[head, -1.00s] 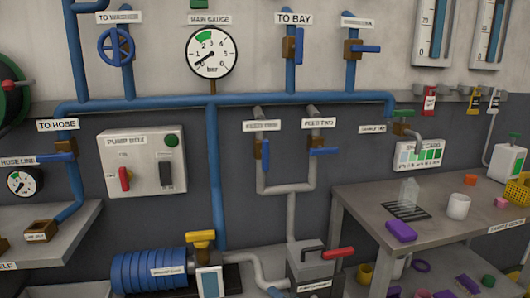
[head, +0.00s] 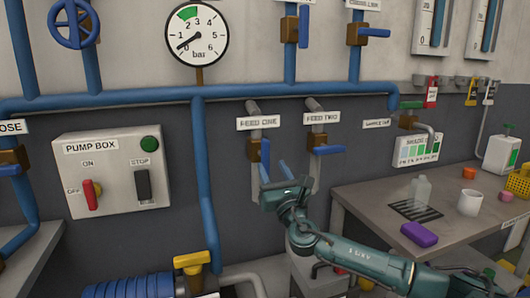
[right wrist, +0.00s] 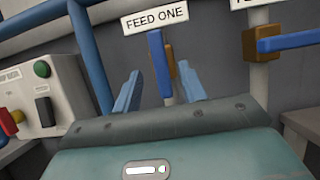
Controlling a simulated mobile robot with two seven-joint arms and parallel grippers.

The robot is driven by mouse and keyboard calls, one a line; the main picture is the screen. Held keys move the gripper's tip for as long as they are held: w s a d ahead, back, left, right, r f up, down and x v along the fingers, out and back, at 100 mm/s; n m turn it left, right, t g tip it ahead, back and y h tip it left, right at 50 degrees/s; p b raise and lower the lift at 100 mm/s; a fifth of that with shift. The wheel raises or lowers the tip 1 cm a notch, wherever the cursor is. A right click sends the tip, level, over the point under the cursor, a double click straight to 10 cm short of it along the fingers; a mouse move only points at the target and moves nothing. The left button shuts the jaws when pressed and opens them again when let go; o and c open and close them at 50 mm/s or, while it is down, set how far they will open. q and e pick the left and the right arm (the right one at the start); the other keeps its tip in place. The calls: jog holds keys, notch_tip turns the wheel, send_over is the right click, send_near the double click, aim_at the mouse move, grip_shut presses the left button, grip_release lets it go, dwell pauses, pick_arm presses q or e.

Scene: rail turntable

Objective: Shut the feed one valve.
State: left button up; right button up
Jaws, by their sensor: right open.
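The feed one valve has a brass body (head: 254,151) and a blue lever (head: 265,152) that hangs down along its pipe, under the FEED ONE label (head: 258,123). In the right wrist view the lever (right wrist: 157,55) stands upright, seen between my two blue fingers. My right gripper (head: 274,168) is open and empty, its fingers pointing at the lever from in front. I cannot tell whether the fingertips reach past the lever or touch it. My left gripper is not in view.
The feed two valve (head: 327,150), with its blue lever sideways, is close on the right. The pump box (head: 112,172) is on the wall to the left. A table (head: 365,200) with a bottle, a white cup and a purple block stands at the right, behind my forearm.

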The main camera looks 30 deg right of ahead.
aim_at(267, 157)
jog(key=x, duration=0.6)
jog(key=shift+w, duration=0.3)
grip_shut()
